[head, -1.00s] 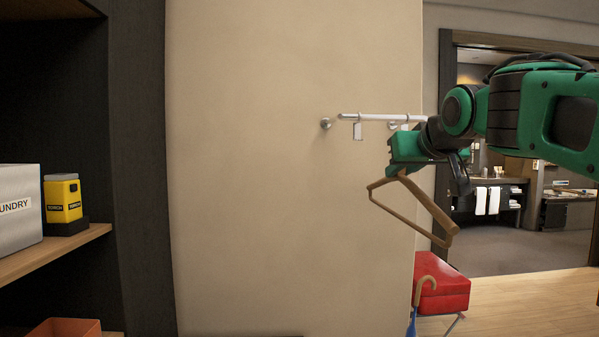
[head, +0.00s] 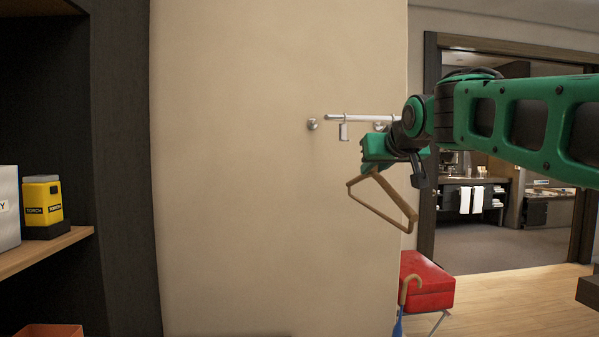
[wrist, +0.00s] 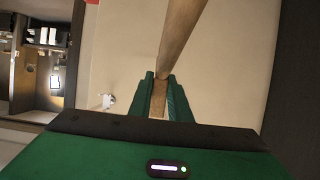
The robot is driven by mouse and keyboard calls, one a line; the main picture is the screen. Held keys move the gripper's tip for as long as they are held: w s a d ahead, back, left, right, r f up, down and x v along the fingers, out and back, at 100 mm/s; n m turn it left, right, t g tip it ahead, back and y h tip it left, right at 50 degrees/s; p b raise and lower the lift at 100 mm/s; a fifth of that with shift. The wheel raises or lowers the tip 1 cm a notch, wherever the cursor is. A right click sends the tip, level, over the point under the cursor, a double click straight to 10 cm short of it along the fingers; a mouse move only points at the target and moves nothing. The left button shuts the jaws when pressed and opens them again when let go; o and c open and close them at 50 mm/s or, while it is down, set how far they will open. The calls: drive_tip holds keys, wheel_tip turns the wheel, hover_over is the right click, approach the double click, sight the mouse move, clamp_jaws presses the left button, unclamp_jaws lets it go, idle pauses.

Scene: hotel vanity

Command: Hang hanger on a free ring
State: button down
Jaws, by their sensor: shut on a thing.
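A brown hanger (head: 390,218) hangs tilted below my gripper (head: 378,160) in the head view. My gripper is shut on it; in the wrist view the hanger (wrist: 180,40) runs up from between the green fingers (wrist: 160,95). A silver rail (head: 358,118) is fixed to the beige wall, behind and a little left of my gripper. A ring (head: 344,131) with a pale tag-like piece hangs near its left end. My gripper and arm hide the rail's right part, so I cannot tell what other rings hang there. The hanger is apart from the rail.
A red stool (head: 426,282) stands low at the right with a cane-handled umbrella (head: 406,292) beside it. A shelf (head: 45,250) at the left holds a yellow torch box (head: 41,202). The wall left of the rail is bare. A doorway opens at the right.

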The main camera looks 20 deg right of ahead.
drive_tip(key=w+d, duration=0.3)
drive_tip(key=w, duration=0.7)
drive_tip(key=w+d, duration=0.3)
drive_tip(key=w, duration=0.8)
drive_tip(key=shift+w, duration=0.2)
drive_tip(key=shift+w+d, duration=0.3)
drive_tip(key=shift+w, duration=0.5)
drive_tip(key=shift+w+d, duration=0.3)
drive_tip(key=shift+w, duration=0.5)
idle(2.4)
drive_tip(key=shift+w+d+f, duration=0.1)
drive_tip(key=shift+w+d, duration=0.15)
drive_tip(key=shift+w, duration=0.5)
idle(1.0)
